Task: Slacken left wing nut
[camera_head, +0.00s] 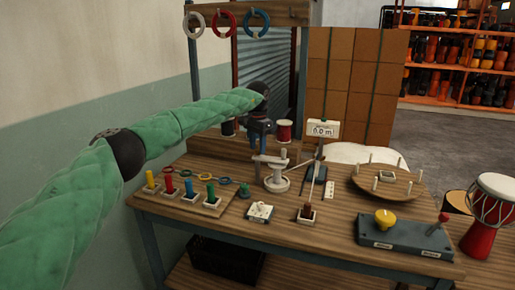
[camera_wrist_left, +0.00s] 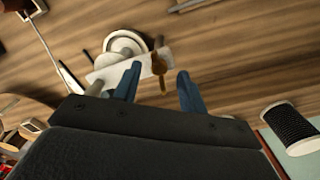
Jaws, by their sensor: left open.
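A small brown-gold wing nut (camera_wrist_left: 158,64) sits at the end of a pale crossbar (camera_wrist_left: 115,75) in the left wrist view. The crossbar lies over a round white base (camera_wrist_left: 124,42), and the stand (camera_head: 275,182) also shows on the bench in the head view. My left gripper (camera_head: 259,146) is open and points down at the stand. In the wrist view its two blue fingers lie on either side of the wing nut, with a visible gap to it. I cannot tell whether the fingertips are level with the nut. In the head view the nut is not clear.
The bench (camera_head: 340,240) carries a rack of coloured pegs (camera_head: 184,192), a round board with pegs (camera_head: 388,184) and a box with a yellow knob (camera_head: 403,236). A black spool (camera_wrist_left: 292,128) and a red spool (camera_head: 284,131) stand near the gripper.

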